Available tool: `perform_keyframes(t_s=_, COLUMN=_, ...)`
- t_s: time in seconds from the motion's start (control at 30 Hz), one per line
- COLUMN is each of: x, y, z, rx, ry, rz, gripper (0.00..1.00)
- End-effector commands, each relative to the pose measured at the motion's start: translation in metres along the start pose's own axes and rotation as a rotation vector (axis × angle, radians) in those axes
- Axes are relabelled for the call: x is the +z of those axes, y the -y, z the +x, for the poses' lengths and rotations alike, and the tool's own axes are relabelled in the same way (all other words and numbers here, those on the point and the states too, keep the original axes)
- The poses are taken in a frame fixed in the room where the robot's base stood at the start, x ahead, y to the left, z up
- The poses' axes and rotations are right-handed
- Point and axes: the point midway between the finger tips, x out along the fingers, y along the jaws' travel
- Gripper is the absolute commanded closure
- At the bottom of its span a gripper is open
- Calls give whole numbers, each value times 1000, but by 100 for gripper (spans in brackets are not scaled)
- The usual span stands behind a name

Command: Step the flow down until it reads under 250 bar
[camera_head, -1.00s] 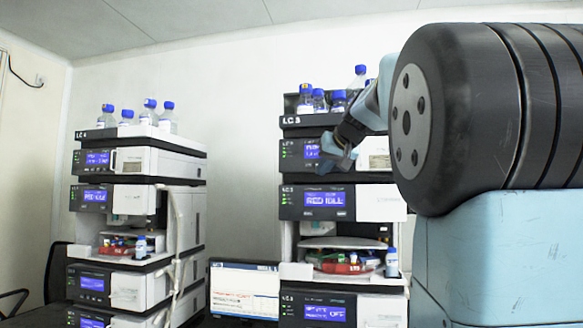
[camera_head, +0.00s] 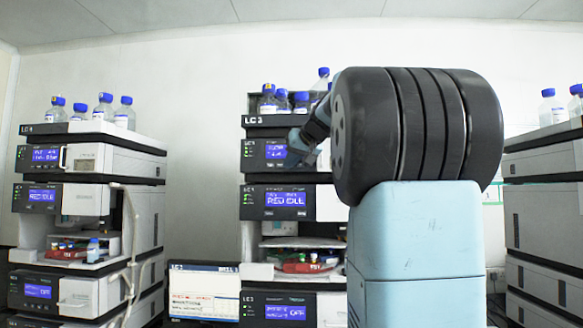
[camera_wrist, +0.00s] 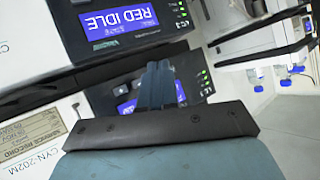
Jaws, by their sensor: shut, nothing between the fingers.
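The LC 3 stack (camera_head: 285,120) stands at the centre in the head view. Its upper module has a blue display (camera_head: 276,152) whose small text I cannot read. My gripper (camera_head: 297,149) is in front of this module, at the display's right side, partly covering it. In the wrist view my gripper (camera_wrist: 157,70) is shut and empty. Its fingers are in front of the upper module's panel and hide part of the blue display (camera_wrist: 181,90). Whether they touch the panel I cannot tell. The module below has a display reading RED IDLE (camera_head: 286,199), also large in the wrist view (camera_wrist: 133,20).
Blue-capped bottles (camera_head: 268,98) stand on top of LC 3. A similar stack, LC 4 (camera_head: 98,134), is at left, and another stack (camera_head: 545,215) is at right. A monitor (camera_head: 203,291) sits low between LC 4 and LC 3. My own arm blocks LC 3's right side.

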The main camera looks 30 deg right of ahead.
Motion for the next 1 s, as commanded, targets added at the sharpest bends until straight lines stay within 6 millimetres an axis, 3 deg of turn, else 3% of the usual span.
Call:
perform_keyframes(t_s=0.5, x=-27, y=-28, z=38, rx=0, ry=0, rz=1, gripper=100)
perform_keyframes(t_s=1.0, x=-30, y=-31, z=42, rx=1, ry=0, rz=1, gripper=100)
